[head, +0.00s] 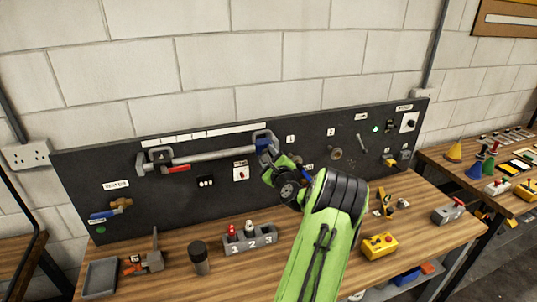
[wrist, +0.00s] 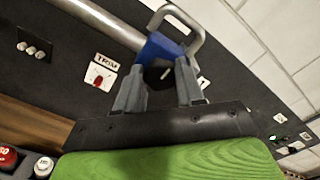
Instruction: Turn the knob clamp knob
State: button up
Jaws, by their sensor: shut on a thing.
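The clamp (head: 263,137), blue with a grey loop, sits at the right end of a grey bar on the dark panel. In the wrist view, its blue body (wrist: 157,47) and the dark knob (wrist: 159,76) with a small pale mark show at close range. My gripper (wrist: 160,75) has one finger on each side of the knob and is shut on it. In the head view, my gripper (head: 272,160) is at the clamp, and my arm hides the knob.
The grey bar (head: 215,155) runs left to a second clamp (head: 160,158). A TRIM switch (wrist: 102,72) is left of my fingers. Below, the bench holds a numbered block (head: 250,238), a dark cylinder (head: 199,258) and a yellow box (head: 379,246).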

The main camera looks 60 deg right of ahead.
dwell(0.4)
jog(key=o, duration=1)
jog(key=shift+s, duration=0.15)
jog(key=b+v, duration=0.5)
jog(key=v, duration=1)
jog(key=shift+s+a, duration=0.15)
jog(key=shift+a, duration=0.1)
